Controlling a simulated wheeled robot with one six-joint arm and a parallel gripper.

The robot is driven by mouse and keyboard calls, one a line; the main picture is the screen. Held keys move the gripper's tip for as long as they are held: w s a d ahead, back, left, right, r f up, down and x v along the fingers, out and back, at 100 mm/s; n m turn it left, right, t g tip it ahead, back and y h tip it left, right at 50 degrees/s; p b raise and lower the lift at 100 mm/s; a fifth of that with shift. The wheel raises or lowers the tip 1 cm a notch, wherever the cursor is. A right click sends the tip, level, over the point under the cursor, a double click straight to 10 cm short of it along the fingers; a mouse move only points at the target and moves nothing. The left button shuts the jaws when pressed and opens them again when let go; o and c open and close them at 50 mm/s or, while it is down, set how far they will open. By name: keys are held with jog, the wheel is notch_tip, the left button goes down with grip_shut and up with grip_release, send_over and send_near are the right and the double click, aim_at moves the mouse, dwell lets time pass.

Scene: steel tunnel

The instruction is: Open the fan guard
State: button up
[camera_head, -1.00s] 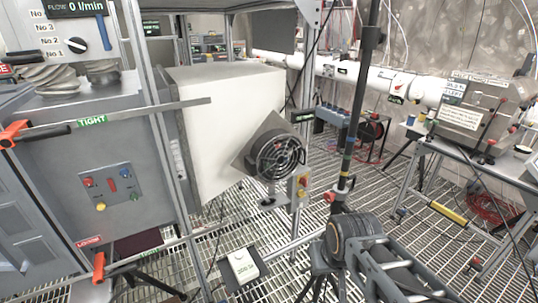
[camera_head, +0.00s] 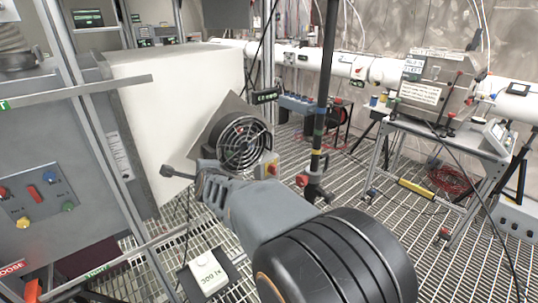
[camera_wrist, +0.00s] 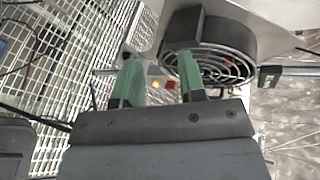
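The fan (camera_head: 243,142) is a round black housing with a ringed wire guard, fixed on a tilted grey plate at the front of a large pale box. In the wrist view the fan guard (camera_wrist: 226,66) is at the upper right, close beyond the fingers. The guard looks closed over the fan. I cannot tell whether a finger touches the guard.
The pale box (camera_head: 175,90) stands behind the fan. A black vertical pole (camera_head: 322,110) stands to the right of the fan. A red and yellow switch box (camera_head: 269,165) sits beside the fan's lower right. A white box (camera_head: 207,273) lies on the grating below.

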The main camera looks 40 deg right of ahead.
jog(key=w+d+f+m+h+b, duration=0.1)
jog(key=d+f+m+h+b, duration=0.1)
jog(key=d+m+h, duration=0.6)
jog(key=m+g+h+b, duration=0.3)
jog(key=m+g+h, duration=0.1)
jog(key=m, duration=1.1)
send_near(271, 142)
jog(key=p+x, duration=0.2)
jog(key=x, duration=0.6)
jog(key=shift+d, duration=0.1)
jog(key=shift+x, duration=0.75)
jog(key=shift+c, duration=0.2)
grip_shut()
